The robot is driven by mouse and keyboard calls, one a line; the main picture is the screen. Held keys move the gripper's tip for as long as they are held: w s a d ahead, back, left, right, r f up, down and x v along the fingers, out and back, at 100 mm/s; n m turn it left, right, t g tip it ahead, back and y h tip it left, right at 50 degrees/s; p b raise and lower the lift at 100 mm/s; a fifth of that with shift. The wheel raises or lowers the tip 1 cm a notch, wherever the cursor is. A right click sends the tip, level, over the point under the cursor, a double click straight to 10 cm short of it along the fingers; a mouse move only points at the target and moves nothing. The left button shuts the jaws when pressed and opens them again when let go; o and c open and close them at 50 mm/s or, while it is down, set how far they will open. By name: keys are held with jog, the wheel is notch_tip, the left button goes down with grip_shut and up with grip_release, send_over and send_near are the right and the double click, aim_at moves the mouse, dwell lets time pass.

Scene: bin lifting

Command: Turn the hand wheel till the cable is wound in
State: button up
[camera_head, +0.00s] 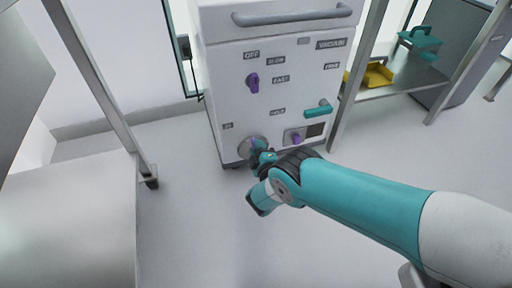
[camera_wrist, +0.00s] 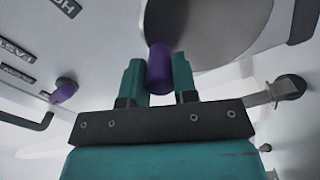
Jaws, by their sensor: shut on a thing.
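The hand wheel (camera_head: 249,146) is a grey disc low on the front of a white cabinet. In the wrist view the grey wheel (camera_wrist: 222,28) fills the top middle. Its purple handle (camera_wrist: 159,66) sticks out between the two teal fingers of my gripper (camera_wrist: 158,80), which is shut on it. In the head view my gripper (camera_head: 264,157) is at the wheel and covers part of it. I cannot make out the cable in either view.
The white cabinet (camera_head: 222,105) has a purple knob (camera_head: 253,83), a teal lever (camera_head: 318,109), a second purple knob (camera_head: 296,139) and a grey top bar (camera_head: 295,17). A shelf (camera_head: 400,82) with a yellow tray (camera_head: 377,74) stands right. A metal table (camera_head: 70,220) stands left.

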dwell(0.5)
jog(key=o, duration=0.9)
jog(key=shift+p+v, duration=6.5)
jog(key=shift+v, duration=2.25)
jog(key=shift+r, duration=0.1)
